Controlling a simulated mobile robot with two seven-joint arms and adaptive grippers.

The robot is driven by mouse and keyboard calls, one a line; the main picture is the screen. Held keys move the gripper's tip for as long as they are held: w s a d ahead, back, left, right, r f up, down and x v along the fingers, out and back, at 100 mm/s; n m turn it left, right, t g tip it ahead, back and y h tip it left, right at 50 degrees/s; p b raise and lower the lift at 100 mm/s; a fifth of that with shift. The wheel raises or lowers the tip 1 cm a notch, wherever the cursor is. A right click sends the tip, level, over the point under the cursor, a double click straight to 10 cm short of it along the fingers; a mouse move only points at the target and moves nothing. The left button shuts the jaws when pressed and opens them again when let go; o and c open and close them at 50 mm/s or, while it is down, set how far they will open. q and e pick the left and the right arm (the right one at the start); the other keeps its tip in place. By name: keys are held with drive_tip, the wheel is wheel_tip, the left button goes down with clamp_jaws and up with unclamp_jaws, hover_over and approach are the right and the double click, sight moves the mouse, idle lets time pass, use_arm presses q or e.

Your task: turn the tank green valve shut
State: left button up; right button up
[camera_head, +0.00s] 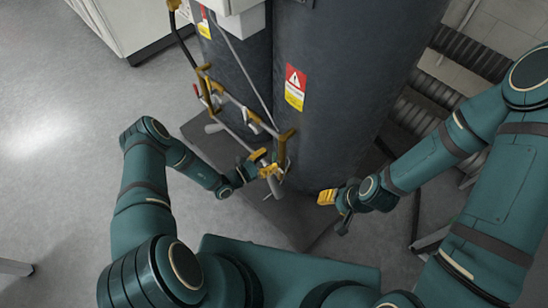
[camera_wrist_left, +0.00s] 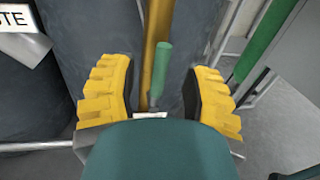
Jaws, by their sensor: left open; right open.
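The green valve handle (camera_wrist_left: 161,62) stands near upright in the left wrist view, in front of a yellow pipe (camera_wrist_left: 155,30). My left gripper (camera_wrist_left: 162,88) is open, with one yellow finger on each side of the handle and a gap to both. In the head view my left gripper (camera_head: 262,164) is at the lower pipework of the dark tank (camera_head: 340,70). I cannot make out the green handle there. My right gripper (camera_head: 335,202) is open and empty, to the right of the tank's base.
Thin pipes with yellow fittings (camera_head: 206,88) run along the tank's left front. A warning label (camera_head: 295,88) is on the tank. A white cabinet (camera_head: 125,20) stands at the upper left. A green bar (camera_wrist_left: 264,38) shows at the right in the wrist view.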

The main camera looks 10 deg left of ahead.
use_arm(q)
drive_tip(key=shift+x, duration=1.05)
clamp_jaws()
